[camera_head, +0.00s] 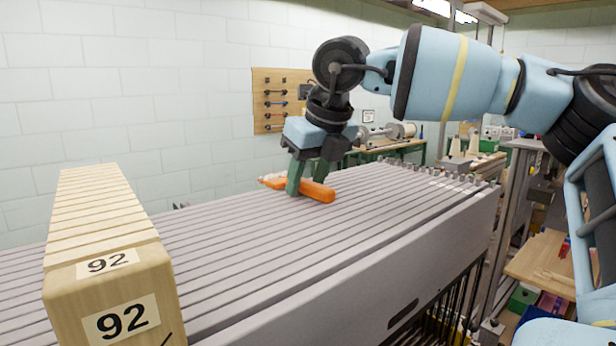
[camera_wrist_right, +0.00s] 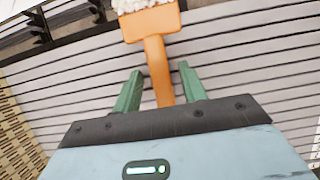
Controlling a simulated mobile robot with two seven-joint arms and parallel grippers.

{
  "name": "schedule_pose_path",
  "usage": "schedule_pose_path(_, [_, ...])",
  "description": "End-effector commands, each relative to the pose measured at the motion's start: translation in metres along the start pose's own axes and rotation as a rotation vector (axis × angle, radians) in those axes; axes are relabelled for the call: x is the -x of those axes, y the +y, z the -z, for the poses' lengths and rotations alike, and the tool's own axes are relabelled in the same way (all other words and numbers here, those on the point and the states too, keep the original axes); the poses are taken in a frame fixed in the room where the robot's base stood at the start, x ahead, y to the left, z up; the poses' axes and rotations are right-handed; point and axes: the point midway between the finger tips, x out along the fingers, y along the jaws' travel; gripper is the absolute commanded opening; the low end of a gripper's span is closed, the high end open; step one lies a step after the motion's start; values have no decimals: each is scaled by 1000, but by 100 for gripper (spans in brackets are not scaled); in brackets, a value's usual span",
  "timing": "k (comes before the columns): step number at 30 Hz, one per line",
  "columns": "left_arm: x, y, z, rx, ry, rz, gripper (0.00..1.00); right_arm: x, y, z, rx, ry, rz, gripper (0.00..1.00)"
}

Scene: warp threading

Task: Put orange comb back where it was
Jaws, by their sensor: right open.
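The orange comb (camera_head: 318,191) lies on the grey slatted top of the machine (camera_head: 300,240) in the head view. Its handle points toward the lower right and its pale bristled end toward the left. My right gripper (camera_head: 308,188) is over the comb with its green fingers pointing down. In the right wrist view the comb (camera_wrist_right: 157,60) runs between the two open fingers (camera_wrist_right: 156,90), with a gap on each side of the handle. The bristled head is beyond the fingertips. My left gripper is not in view.
A wooden block marked 92 (camera_head: 110,260) stands at the front left on the slats. A pegboard with tools (camera_head: 275,100) hangs on the far wall. The slatted top between block and comb is clear. A wooden shelf (camera_head: 545,262) is at the right.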

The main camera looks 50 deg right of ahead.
Motion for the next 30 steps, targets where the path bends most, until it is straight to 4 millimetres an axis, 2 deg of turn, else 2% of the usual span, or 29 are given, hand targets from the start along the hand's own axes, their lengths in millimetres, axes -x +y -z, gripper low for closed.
schedule_pose_path(3, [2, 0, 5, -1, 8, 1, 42, 5, 0, -2, 0, -1, 0, 42])
schedule_pose_path(7, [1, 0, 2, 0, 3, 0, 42, 20, 0, -2, -1, -4, 2, 42])
schedule_pose_path(15, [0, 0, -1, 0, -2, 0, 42, 74, 0, -2, -1, -4, 2, 42])
schedule_pose_path(21, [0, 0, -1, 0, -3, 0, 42, 107, 0, -2, -1, -2, 1, 42])
schedule_pose_path(25, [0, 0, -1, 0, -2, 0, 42, 118, 0, -2, -1, -1, 1, 42])
schedule_pose_path(30, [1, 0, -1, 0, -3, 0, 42, 123, 0, -1, 0, 1, 0, 42])
